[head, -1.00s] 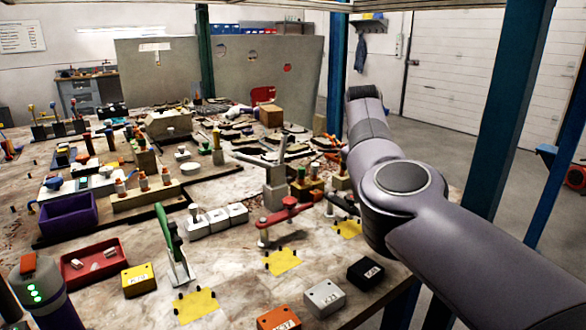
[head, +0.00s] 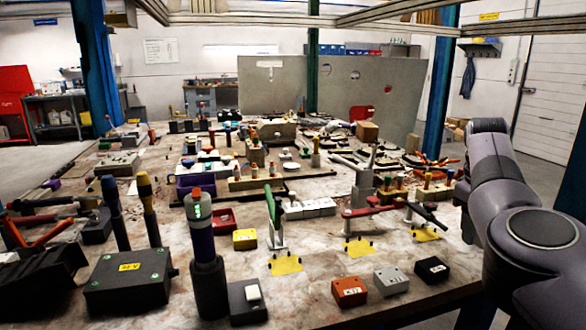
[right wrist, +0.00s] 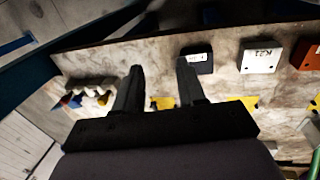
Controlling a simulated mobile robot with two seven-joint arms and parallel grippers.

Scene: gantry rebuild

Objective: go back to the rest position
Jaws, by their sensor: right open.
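My right gripper (right wrist: 159,84) shows in the right wrist view with its two dark fingers apart and nothing between them. Beyond the fingers lies the marbled worktable (right wrist: 120,55) with small boxes on it. In the head view my right arm stands at the right edge, beside the table's right side, and its fingers cannot be made out there. My left gripper is in neither view.
A black box (head: 432,269), a grey box (head: 391,280) and an orange box (head: 349,290) lie near the table's front right edge. A green-handled clamp (head: 273,215) and a red-handled clamp (head: 368,209) stand behind them. A blue post (head: 437,85) rises behind the table.

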